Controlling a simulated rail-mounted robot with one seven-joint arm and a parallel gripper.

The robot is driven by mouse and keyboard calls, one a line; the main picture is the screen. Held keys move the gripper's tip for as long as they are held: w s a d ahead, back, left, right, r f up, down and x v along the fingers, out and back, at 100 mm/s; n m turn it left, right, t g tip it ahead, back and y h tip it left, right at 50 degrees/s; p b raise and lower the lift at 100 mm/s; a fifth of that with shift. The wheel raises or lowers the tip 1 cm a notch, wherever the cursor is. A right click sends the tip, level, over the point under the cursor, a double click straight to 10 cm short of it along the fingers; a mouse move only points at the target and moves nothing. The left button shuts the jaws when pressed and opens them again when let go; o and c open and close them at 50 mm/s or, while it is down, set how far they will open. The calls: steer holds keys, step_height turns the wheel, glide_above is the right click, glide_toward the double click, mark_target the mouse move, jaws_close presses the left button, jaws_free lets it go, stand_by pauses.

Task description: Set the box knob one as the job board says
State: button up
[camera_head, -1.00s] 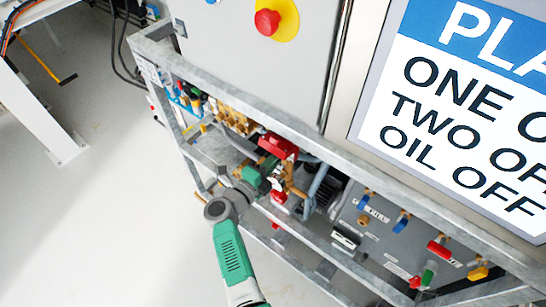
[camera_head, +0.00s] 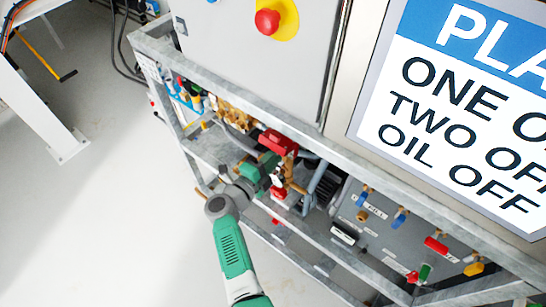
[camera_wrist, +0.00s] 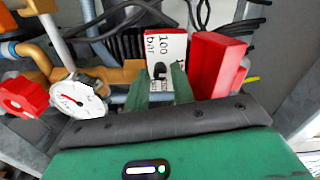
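The job board (camera_head: 470,110) is at the right in the head view. Its cut-off text reads "PLA…", "ONE O…", "TWO OF…", "OIL OFF"; the end of the ONE line is out of frame. My gripper (camera_head: 262,172) reaches into the pump frame. In the wrist view, the green fingertips of my gripper (camera_wrist: 158,84) are apart, in front of a white plate (camera_wrist: 167,48) marked "100 bar". A small black part (camera_wrist: 159,71), perhaps a knob, shows between them; contact cannot be told. A red box (camera_wrist: 216,65) is just right of the fingers. Which part is knob one is unclear.
A pressure gauge (camera_wrist: 78,98) and a red handle (camera_wrist: 22,96) are left of the fingers. A galvanised rail (camera_head: 345,160) runs above my gripper. Blue, red and yellow valve handles (camera_head: 436,244) sit on the grey panel to the right.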

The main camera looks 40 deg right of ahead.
steer(key=shift+o, duration=0.9)
steer(key=shift+a, duration=0.1)
steer(key=s+a+p, duration=0.1)
steer(key=a+p, duration=0.1)
steer(key=a, duration=0.5)
steer(key=shift+a, duration=0.3)
steer(key=shift+s, duration=0.1)
